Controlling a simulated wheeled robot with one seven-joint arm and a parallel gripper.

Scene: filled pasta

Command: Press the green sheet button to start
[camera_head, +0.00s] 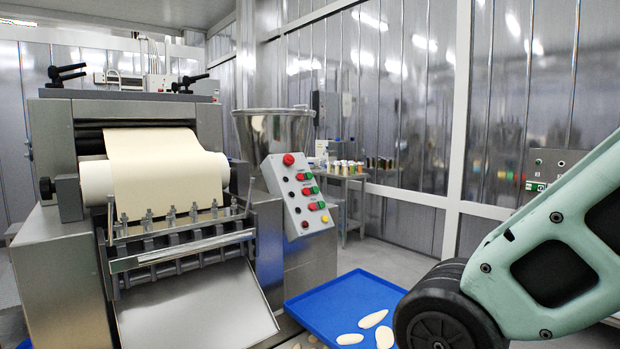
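A slanted grey control panel (295,205) is on the pasta machine (45,270), just right of its sheet roll. The panel has several green buttons, at the top (308,175), in the middle (314,190) and lower down (321,204). Red buttons sit beside them, a large red knob (288,159) is at the top, and a yellow button (325,219) is at the bottom. The labels are too small to read, so I cannot tell which green one is the sheet button. My arm enters from the right, apart from the panel; my gripper is out of the picture.
A pale dough sheet (155,165) hangs from the roller over a steel chute (195,310). A steel hopper (272,140) stands behind the panel. A blue tray (325,305) with several pale pieces lies below right. A side table (345,177) with jars stands behind.

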